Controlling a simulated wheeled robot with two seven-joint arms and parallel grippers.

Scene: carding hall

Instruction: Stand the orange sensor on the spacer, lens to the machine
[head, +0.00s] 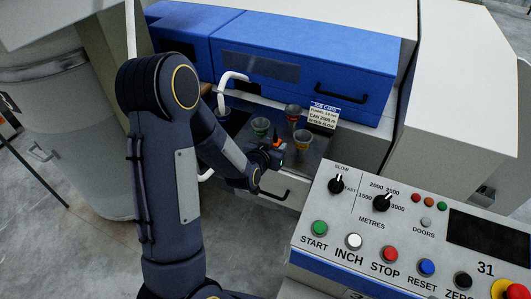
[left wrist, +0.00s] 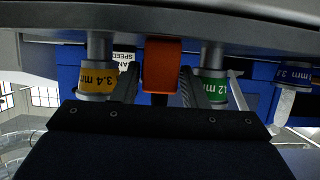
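The orange sensor (head: 278,144) is at the tip of my left gripper (head: 270,157), over the front of the grey shelf. In the left wrist view, which is upside down, the sensor (left wrist: 161,65) stands between the two grey fingers (left wrist: 160,84), which look shut on it; its lens side cannot be made out. The wrist view shows the yellow band reading 3.4 mm (left wrist: 97,80) and a green band (left wrist: 213,86) on either side of the sensor. My right gripper is out of view.
The blue machine cover (head: 300,62) rises behind the shelf (head: 318,160), with a printed card (head: 324,116) at its foot. The control panel (head: 400,235) with buttons fills the right front.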

